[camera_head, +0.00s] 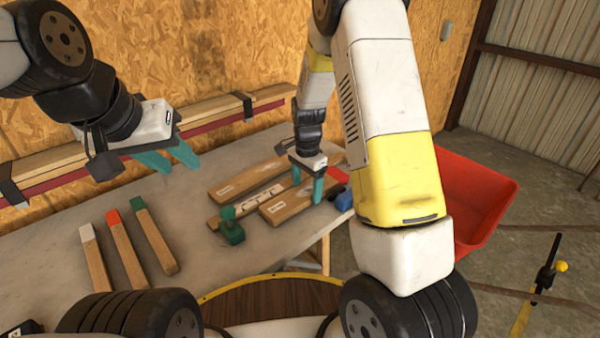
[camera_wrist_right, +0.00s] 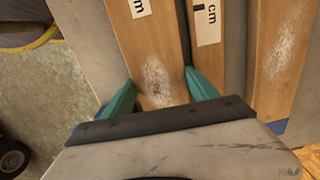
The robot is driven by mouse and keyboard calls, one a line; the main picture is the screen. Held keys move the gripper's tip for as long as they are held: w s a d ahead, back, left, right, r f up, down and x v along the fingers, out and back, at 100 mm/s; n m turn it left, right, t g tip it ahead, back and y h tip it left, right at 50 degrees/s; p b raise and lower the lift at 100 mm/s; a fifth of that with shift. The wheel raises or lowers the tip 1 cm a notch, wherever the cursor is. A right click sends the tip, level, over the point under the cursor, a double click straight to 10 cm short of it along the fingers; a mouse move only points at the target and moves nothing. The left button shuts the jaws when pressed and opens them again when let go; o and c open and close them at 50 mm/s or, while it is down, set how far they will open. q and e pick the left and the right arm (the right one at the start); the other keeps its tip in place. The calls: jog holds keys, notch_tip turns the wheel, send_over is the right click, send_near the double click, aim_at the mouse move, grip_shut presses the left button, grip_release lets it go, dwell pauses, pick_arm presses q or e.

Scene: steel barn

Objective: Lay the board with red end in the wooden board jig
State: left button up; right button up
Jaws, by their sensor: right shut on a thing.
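The board with the red end (camera_head: 122,247) lies on the table at the left, between a white-ended and a green-ended board. At the table's right, wooden planks lie side by side with a marked strip between them, apparently the wooden board jig (camera_head: 240,182). My right gripper (camera_head: 307,187) is shut on the front plank (camera_head: 283,208). In the right wrist view its teal fingers (camera_wrist_right: 160,92) straddle this plank (camera_wrist_right: 150,45), which bears a white label. I cannot tell whether the plank belongs to the jig. My left gripper (camera_head: 170,157) is open and empty above the table's back left.
A green knob-like object (camera_head: 231,227) stands at the planks' left end. A blue object (camera_head: 344,200) and a red one (camera_head: 338,175) lie by the table's right edge. Strapped timber (camera_head: 60,165) runs along the back wall. A red barrow (camera_head: 478,195) stands beyond the table.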

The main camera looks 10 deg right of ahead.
aim_at(307, 190)
jog(key=shift+f, duration=0.1)
jog(key=o, duration=1.9)
jog(key=shift+w+r, duration=0.15)
jog(key=shift+r, duration=0.2)
jog(key=r, duration=0.7)
jog(key=shift+s, duration=0.25)
